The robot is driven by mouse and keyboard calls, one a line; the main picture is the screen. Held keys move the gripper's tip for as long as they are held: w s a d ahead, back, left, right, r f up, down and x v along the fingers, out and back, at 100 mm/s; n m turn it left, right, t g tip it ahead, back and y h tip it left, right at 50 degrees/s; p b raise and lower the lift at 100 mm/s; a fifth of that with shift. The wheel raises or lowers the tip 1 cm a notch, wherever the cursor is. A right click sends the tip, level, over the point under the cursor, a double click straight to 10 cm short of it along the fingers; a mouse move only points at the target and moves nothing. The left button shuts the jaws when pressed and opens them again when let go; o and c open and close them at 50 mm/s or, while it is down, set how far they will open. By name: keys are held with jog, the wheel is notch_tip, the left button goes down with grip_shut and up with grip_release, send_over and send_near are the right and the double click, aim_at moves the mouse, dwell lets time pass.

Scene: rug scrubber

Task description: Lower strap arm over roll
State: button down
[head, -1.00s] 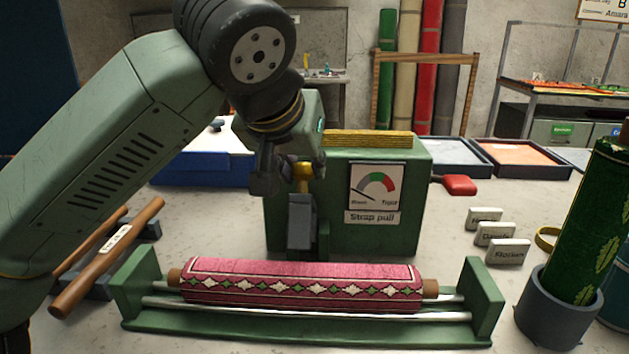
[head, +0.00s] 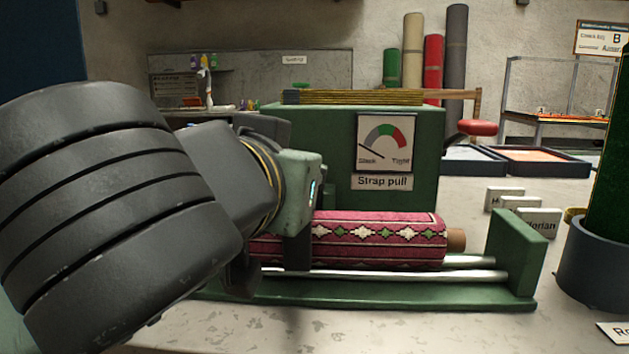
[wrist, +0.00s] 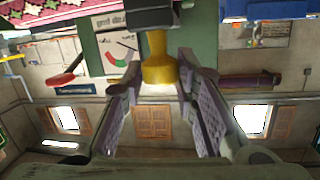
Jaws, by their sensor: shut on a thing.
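The rug roll (head: 375,238), pink with a diamond-pattern border, lies on the metal rails of the green cradle (head: 515,255); its left end is hidden behind my arm. My gripper (head: 270,255) is in front of the roll's left part. In the wrist view, my gripper's fingers (wrist: 158,78) are shut on the yellow knob (wrist: 157,62) of the strap arm (wrist: 150,18), whose dark grey end shows there. In the head view the knob is hidden, and I cannot tell whether the strap arm touches the roll. The strap-pull gauge (head: 384,145) has its needle at Slack.
The green machine housing (head: 425,125) stands behind the roll, with a red lever (head: 477,128) on its right. Name blocks (head: 530,220) and a grey pot (head: 595,268) holding a green roll stand at the right.

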jog(key=shift+f, duration=0.25)
jog(key=c, duration=1.3)
grip_release()
jog(key=shift+s+a, duration=0.1)
jog(key=shift+r, duration=0.1)
notch_tip(320, 180, up, 10)
